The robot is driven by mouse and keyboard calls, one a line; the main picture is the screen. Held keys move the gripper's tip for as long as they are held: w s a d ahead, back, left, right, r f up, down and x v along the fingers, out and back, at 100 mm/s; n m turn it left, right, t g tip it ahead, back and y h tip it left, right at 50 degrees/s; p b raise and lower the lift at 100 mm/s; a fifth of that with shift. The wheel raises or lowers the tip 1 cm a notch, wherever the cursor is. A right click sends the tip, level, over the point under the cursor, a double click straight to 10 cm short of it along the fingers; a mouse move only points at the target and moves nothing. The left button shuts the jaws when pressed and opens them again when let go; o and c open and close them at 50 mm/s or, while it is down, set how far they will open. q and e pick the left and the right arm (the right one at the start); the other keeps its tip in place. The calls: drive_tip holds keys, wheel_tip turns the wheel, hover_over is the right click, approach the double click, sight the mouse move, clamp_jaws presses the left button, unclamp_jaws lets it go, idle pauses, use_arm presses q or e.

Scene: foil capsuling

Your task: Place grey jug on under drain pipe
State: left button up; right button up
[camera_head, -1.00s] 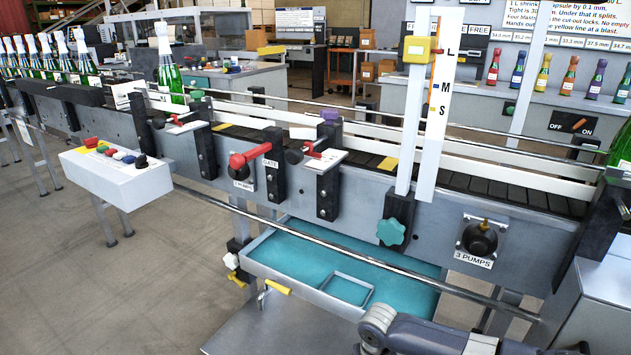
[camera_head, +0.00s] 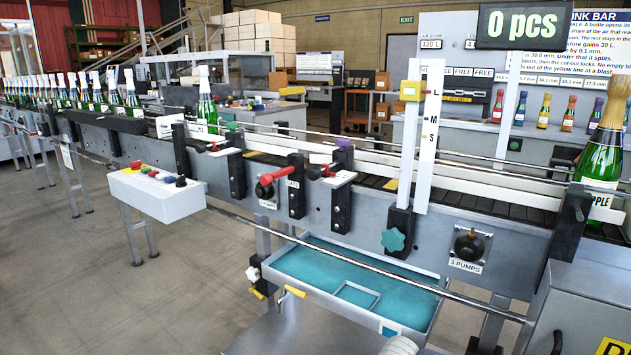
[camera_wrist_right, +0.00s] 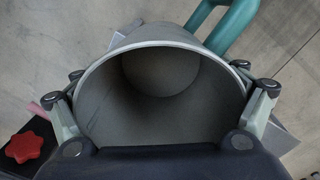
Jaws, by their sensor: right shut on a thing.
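The grey jug (camera_wrist_right: 200,118) fills the right wrist view, its round open mouth toward the camera and its inside looking empty. Its green handle (camera_wrist_right: 236,25) sticks out at the upper right. My right gripper (camera_wrist_right: 160,106) is shut around the jug, with fingers on both sides of the wall. In the head view, a drain tap with a yellow handle (camera_head: 295,291) hangs at the front left of the blue-lined tray (camera_head: 385,324) under the conveyor. The pipe's outlet is small and hard to make out. The jug and my left gripper are not identifiable in the head view.
A grey surface (camera_head: 285,335) lies below the tray. A steel rail (camera_head: 340,260) runs in front of the conveyor. A button box (camera_head: 160,190) stands at left. A red star knob (camera_wrist_right: 24,147) shows beside the jug. Open floor (camera_head: 60,265) lies at left.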

use_arm(q)
drive_tip(key=s+a+f+p, duration=0.1)
drive_tip(key=s+p, duration=0.7)
drive_tip(key=s, duration=0.1)
drive_tip(key=s+a+f+g+p, duration=0.1)
drive_tip(key=s+a+f+p, duration=0.1)
drive_tip(key=s+p, duration=0.7)
drive_tip(key=shift+s+f+g, duration=0.15)
drive_tip(key=shift+s+g, duration=0.1)
drive_tip(key=shift+g, duration=0.05)
use_arm(e)
drive_tip(key=s+d+r, duration=0.1)
drive_tip(key=s+r, duration=0.3)
drive_tip(key=r, duration=0.8)
drive_tip(key=s+d+r, duration=0.1)
drive_tip(key=s+r, duration=0.4)
drive_tip(key=r, duration=0.8)
drive_tip(key=s+d+r, duration=0.1)
drive_tip(key=s+r, duration=0.4)
drive_tip(key=r, duration=0.8)
drive_tip(key=shift+d, duration=0.35)
use_arm(q)
drive_tip(key=shift+a, duration=0.1)
